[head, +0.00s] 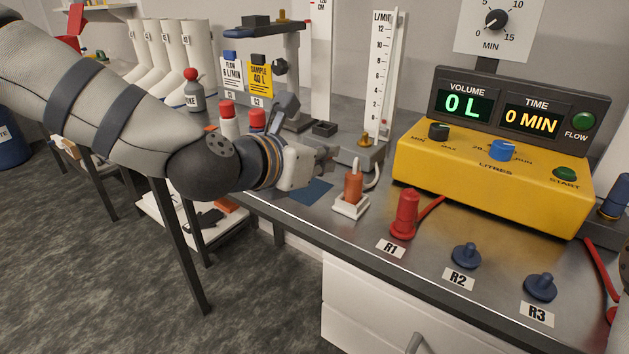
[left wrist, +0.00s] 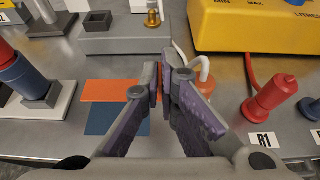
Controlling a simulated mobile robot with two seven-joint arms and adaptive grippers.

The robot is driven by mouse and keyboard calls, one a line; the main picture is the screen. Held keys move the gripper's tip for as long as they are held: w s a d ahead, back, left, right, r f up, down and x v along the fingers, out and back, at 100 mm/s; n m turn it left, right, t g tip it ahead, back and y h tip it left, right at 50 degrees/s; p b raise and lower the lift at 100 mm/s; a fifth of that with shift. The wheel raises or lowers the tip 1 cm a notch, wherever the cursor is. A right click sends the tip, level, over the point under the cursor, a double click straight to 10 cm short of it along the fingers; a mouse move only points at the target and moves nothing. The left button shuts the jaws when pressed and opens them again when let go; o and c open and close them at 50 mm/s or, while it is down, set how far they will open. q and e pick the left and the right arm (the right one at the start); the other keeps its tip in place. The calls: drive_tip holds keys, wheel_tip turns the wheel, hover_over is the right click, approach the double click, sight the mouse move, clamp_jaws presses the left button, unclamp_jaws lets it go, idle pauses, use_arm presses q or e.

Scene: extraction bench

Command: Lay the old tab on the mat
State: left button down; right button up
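My left gripper (head: 328,155) is low over the bench, beside the orange cylinder in its white holder. In the left wrist view its fingertips (left wrist: 163,68) are nearly together, with a thin red-orange strip, apparently the old tab (left wrist: 159,86), edge-on between them. Most of the strip is hidden by the fingers. A flat blue mat (left wrist: 115,120) lies on the bench left of the fingers, with a flat orange rectangle (left wrist: 112,91) along its far edge. The blue mat (head: 311,191) also shows below the gripper in the head view. My right gripper is not in view.
The orange cylinder (head: 353,187) stands in a white holder (head: 351,207) close to the gripper. The red R1 plug (head: 405,214) and yellow control box (head: 490,175) are to the right. Red-capped bottles (head: 228,121) and a stand are behind. The bench's front edge is near the mat.

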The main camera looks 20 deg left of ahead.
sight(316, 199)
use_arm(q)
drive_tip(key=f, duration=0.2)
drive_tip(key=w+a+f, duration=0.1)
drive_tip(key=f, duration=0.1)
drive_tip(key=f+b, duration=0.1)
drive_tip(key=f, duration=0.1)
drive_tip(key=shift+w+a+f, duration=0.1)
drive_tip(key=shift+w+a, duration=0.15)
drive_tip(key=shift+w, duration=0.1)
drive_tip(key=shift+f, duration=0.1)
drive_tip(key=shift+r, duration=0.2)
drive_tip(key=shift+f, duration=0.3)
drive_tip(key=c, duration=1.8)
unclamp_jaws()
drive_tip(key=shift+r, duration=0.1)
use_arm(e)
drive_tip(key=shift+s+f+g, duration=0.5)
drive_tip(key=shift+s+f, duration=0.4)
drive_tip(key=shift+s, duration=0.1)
